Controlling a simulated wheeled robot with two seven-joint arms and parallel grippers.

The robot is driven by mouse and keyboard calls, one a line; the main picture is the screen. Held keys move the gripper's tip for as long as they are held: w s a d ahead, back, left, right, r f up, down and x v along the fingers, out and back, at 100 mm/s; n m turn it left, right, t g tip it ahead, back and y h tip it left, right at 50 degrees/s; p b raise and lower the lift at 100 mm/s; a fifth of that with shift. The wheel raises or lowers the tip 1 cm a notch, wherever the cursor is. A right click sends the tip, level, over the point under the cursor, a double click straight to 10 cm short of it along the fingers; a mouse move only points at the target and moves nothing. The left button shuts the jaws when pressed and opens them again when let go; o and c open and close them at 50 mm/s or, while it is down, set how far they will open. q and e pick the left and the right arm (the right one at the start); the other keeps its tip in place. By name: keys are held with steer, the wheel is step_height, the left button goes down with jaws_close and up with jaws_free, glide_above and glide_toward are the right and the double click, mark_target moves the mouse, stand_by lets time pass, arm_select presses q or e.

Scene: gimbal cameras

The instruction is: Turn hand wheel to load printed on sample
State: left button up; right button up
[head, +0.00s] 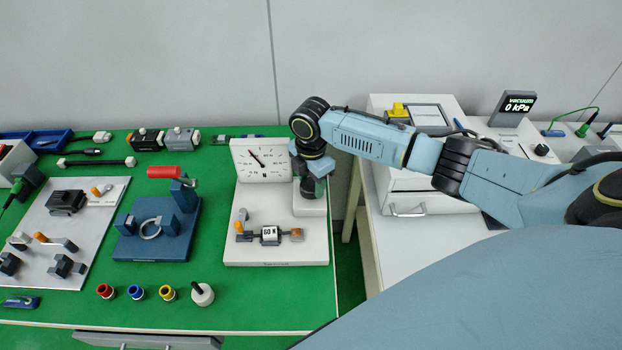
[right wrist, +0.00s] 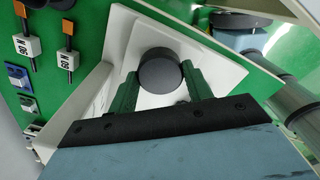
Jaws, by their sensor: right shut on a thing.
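A white test stand (head: 238,251) stands on the green bench, with an upright dial (head: 262,158) at its back. The dial's needle points to the upper left. A sample with a white block printed "60 N" (head: 269,234) lies across the stand's base between small end holders. My right gripper (head: 315,165) is over the stand's right side, beside the dial. In the right wrist view its green fingers (right wrist: 160,90) are shut on a dark round hand wheel (right wrist: 159,72), one finger on each side. My left gripper is not in view.
A blue fixture (head: 150,245) with a red handle stands to the left, beside a grey plate (head: 60,250) with several parts. Small coloured cups (head: 136,291) line the front. A white cabinet (head: 415,190) is at the right. Labelled blocks (right wrist: 66,60) show in the right wrist view.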

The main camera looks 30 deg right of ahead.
mark_target(311, 184)
steer(key=m+p, duration=0.4)
steer(key=p, duration=0.1)
steer(key=shift+r, duration=0.2)
steer(key=m+p, duration=0.2)
steer(key=m, duration=0.1)
steer(key=shift+p, duration=0.3)
steer(key=shift+f+m+p, duration=0.15)
steer(key=shift+m+p, duration=0.45)
steer(key=shift+m, duration=0.3)
steer(key=o, duration=1)
step_height(311, 184, up, 13)
steer(key=shift+r+p, duration=0.2)
steer(key=shift+p, duration=0.4)
